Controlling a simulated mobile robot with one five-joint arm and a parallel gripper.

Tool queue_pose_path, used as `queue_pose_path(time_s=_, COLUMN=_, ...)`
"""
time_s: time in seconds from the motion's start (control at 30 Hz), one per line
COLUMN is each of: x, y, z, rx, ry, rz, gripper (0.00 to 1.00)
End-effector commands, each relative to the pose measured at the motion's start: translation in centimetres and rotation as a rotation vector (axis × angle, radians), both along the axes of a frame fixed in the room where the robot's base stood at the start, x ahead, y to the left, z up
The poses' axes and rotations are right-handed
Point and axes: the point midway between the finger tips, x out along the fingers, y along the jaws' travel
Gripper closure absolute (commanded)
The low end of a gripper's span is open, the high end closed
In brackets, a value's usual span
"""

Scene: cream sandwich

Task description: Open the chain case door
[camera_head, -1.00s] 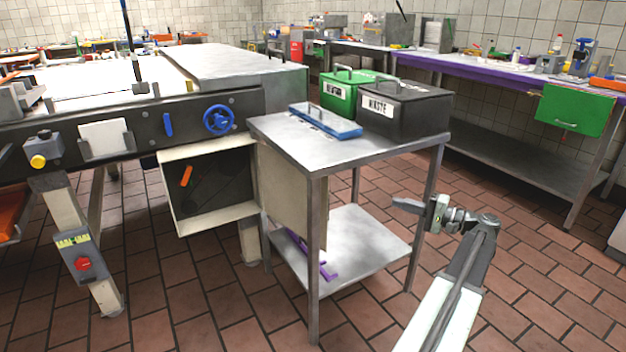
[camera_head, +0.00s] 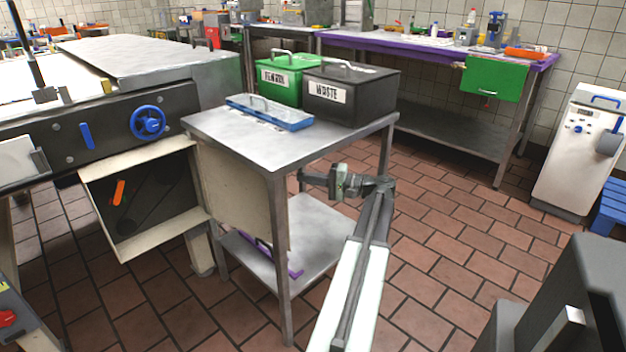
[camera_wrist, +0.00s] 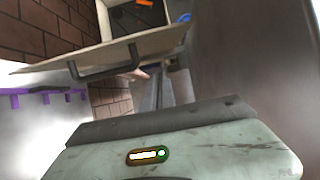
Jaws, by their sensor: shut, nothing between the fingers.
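The chain case (camera_head: 150,215) is a cream box under the long machine, its front uncovered, with a dark inside and an orange lever. Its cream door (camera_head: 232,190) stands swung out from the case's right side, partly behind the steel cart's leg. In the wrist view the door (camera_wrist: 150,45) crosses the upper left, with a dark bar handle (camera_wrist: 105,62) on it. My gripper (camera_head: 304,177) is shut and empty, at the cart's right side in the head view. It looks apart from the door. The door handle is hidden in the head view.
The steel cart (camera_head: 245,135) carries a blue tray (camera_head: 270,112), a green bin (camera_head: 283,85) and a dark waste bin (camera_head: 350,95). A purple item (camera_head: 295,270) lies on its lower shelf. A white machine (camera_head: 575,150) stands right. Tiled floor (camera_head: 440,240) is free between.

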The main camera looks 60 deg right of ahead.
Motion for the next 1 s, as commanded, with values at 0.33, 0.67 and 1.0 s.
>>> queue_pose_path(time_s=0.33, x=4.5, y=3.4, z=0.0, rx=0.000, ry=0.000, rz=-0.001, gripper=1.00)
queue_pose_path(time_s=0.67, x=4.6, y=4.8, z=0.0, rx=0.000, ry=0.000, rz=-0.002, gripper=1.00)
queue_pose_path(time_s=1.0, x=4.5, y=5.9, z=0.0, rx=0.000, ry=0.000, rz=-0.002, gripper=1.00)
